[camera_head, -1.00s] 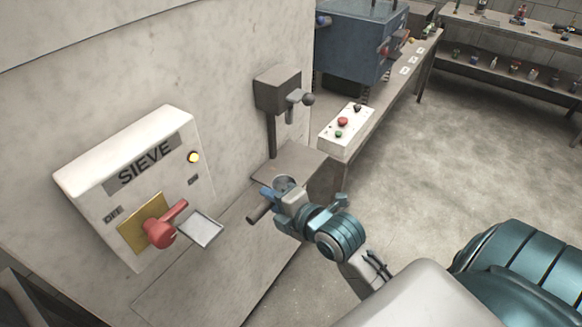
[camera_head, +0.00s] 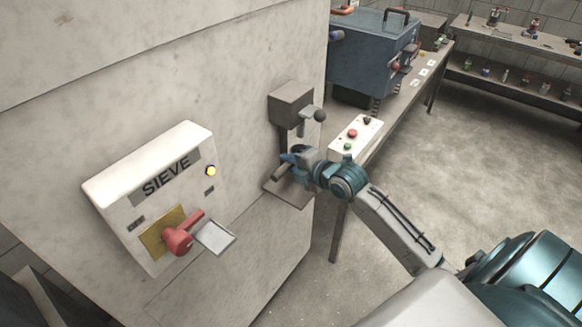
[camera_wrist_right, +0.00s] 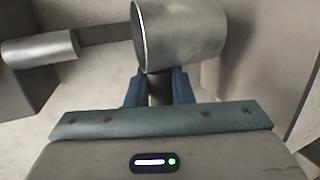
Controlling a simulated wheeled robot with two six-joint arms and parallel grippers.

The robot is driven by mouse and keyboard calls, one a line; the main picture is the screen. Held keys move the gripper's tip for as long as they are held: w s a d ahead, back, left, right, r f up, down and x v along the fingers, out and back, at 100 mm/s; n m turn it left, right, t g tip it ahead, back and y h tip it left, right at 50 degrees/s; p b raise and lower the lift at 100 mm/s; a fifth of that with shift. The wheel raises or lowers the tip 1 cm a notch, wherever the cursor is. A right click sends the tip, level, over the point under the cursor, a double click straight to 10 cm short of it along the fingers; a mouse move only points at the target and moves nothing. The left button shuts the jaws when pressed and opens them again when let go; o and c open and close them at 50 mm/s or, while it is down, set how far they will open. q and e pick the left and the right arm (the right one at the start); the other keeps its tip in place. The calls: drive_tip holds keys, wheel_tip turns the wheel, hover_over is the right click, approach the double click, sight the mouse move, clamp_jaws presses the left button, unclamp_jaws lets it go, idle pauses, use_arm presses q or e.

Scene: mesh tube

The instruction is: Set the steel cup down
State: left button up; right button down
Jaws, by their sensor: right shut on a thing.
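The steel cup (camera_wrist_right: 185,32) is a plain grey cylinder at the top of the right wrist view, its rim towards the left. My right gripper (camera_wrist_right: 158,88) is shut on the cup, its blue fingers around a dark part below the cup's wall. In the head view the right gripper (camera_head: 290,160) is at the wall stand, over its small shelf (camera_head: 290,196) and under its block. The cup is hard to make out there, mostly hidden by the gripper. I cannot tell whether it touches the shelf. My left gripper is out of view.
A SIEVE panel (camera_head: 160,190) with a red handle and small tray (camera_head: 215,237) is at left. A button box (camera_head: 355,138) and blue machine (camera_head: 368,55) stand behind.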

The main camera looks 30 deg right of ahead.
drive_tip(key=shift+w+d, duration=0.2)
wheel_tip(320, 180, down, 3)
drive_tip(key=shift+p, duration=0.8)
drive_tip(key=shift+f, duration=0.25)
drive_tip(key=c, duration=1.7)
unclamp_jaws()
drive_tip(key=shift+f, duration=0.2)
drive_tip(key=o, duration=0.4)
drive_tip(key=shift+r, duration=0.1)
drive_tip(key=shift+s+r, duration=0.1)
drive_tip(key=shift+s, duration=0.05)
